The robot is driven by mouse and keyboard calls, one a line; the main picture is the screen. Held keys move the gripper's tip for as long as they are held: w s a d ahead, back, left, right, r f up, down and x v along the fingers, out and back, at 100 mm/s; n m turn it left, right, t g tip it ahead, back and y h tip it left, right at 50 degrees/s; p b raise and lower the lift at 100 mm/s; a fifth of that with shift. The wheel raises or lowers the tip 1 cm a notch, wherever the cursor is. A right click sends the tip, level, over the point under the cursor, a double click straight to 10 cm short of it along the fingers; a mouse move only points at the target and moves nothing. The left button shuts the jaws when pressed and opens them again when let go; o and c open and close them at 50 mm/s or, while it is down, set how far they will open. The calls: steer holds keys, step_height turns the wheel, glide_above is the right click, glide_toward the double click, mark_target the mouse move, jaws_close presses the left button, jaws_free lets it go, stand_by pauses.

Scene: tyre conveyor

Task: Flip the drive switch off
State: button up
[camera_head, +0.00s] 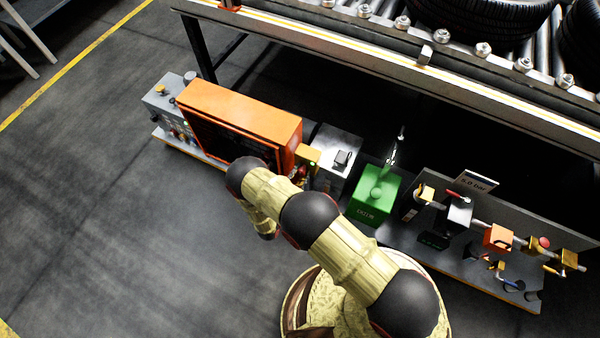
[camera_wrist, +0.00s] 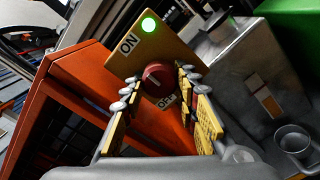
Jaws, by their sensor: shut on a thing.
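The drive switch is a red rotary knob (camera_wrist: 157,74) on a yellow plate (camera_wrist: 165,45) in the wrist view. The plate has a lit green lamp (camera_wrist: 148,24), an ON label (camera_wrist: 130,43) at upper left and a partly covered OFF label (camera_wrist: 167,101) below the knob. My gripper (camera_wrist: 161,84) has its two fingers on either side of the knob and is shut on it. Which label the knob points to is not clear. In the head view the yellow plate (camera_head: 308,153) shows beside the orange cabinet, and my arm hides most of the gripper.
The orange cabinet (camera_head: 245,115) stands left of the switch and a grey box (camera_head: 335,155) right of it. Further right are a green box (camera_head: 374,195) and several valves on pipes. The conveyor (camera_head: 400,60) with tyres runs behind. The floor in front is clear.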

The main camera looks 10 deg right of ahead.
steer(key=c, duration=0.3)
steer(key=shift+n, duration=0.3)
steer(key=shift+c, duration=0.2)
steer(key=n+b, duration=0.2)
steer(key=n, duration=0.1)
steer(key=shift+d+f+n, duration=0.1)
steer(key=shift+f+n, duration=0.05)
steer(key=shift+n, duration=0.15)
steer(key=n+b, duration=0.1)
steer(key=n, duration=0.3)
steer(key=shift+s+n+b, duration=0.1)
steer(key=shift+n+b, duration=0.2)
steer(key=shift+b, duration=0.1)
steer(key=n+b, duration=0.1)
steer(key=n, duration=0.3)
steer(key=shift+d+n, duration=0.15)
steer(key=shift+n, duration=0.15)
steer(key=shift+s+n+b, duration=0.1)
steer(key=shift+n+b, duration=0.25)
steer(key=shift+n, duration=1.85)
steer(key=o, duration=1.2)
steer(key=shift+c, duration=0.2)
